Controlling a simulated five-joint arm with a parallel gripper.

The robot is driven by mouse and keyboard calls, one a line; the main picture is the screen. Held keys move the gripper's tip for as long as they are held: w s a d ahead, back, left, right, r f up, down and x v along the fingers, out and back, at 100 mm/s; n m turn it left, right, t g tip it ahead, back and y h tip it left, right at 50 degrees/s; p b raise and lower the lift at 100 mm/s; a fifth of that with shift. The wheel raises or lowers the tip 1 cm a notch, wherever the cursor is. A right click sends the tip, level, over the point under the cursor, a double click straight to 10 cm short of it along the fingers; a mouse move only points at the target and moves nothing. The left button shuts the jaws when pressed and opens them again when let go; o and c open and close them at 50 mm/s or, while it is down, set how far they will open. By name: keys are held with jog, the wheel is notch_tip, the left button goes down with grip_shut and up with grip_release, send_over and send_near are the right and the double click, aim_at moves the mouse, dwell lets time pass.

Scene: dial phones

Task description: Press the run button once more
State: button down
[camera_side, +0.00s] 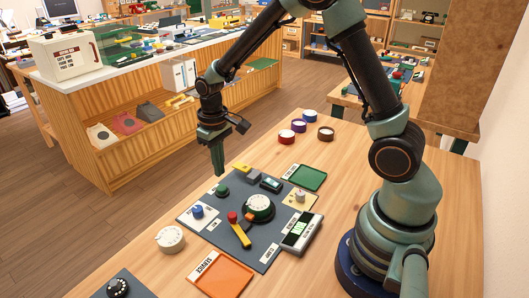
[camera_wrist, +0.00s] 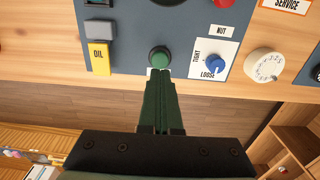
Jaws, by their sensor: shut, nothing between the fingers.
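A round green button (camera_side: 222,190) sits near the far-left edge of the dark grey panel (camera_side: 205,226); I read no label on it. It also shows in the wrist view (camera_wrist: 159,57), with its dome in plain sight. My gripper (camera_side: 219,174) points down with its fingers together and nothing between them. In the side view the fingertips are just above the green button, with a small gap. In the wrist view my gripper (camera_wrist: 158,73) has its tips at the button's lower edge in the picture.
An orange tray (camera_side: 224,276) and a cream dial (camera_side: 170,240) are nearer.

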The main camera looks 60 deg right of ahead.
aim_at(222, 187)
notch_tip(222, 187, up, 8)
dwell(0.8)
dwell(0.3)
jog(key=s+r+t, duration=0.5)
jog(key=s+r, duration=0.4)
jog(key=s, duration=0.4)
jog(key=shift+s+r+t, duration=0.25)
jog(key=shift+r+t, duration=0.05)
jog(key=shift+r, duration=0.05)
dwell(0.6)
dwell(0.4)
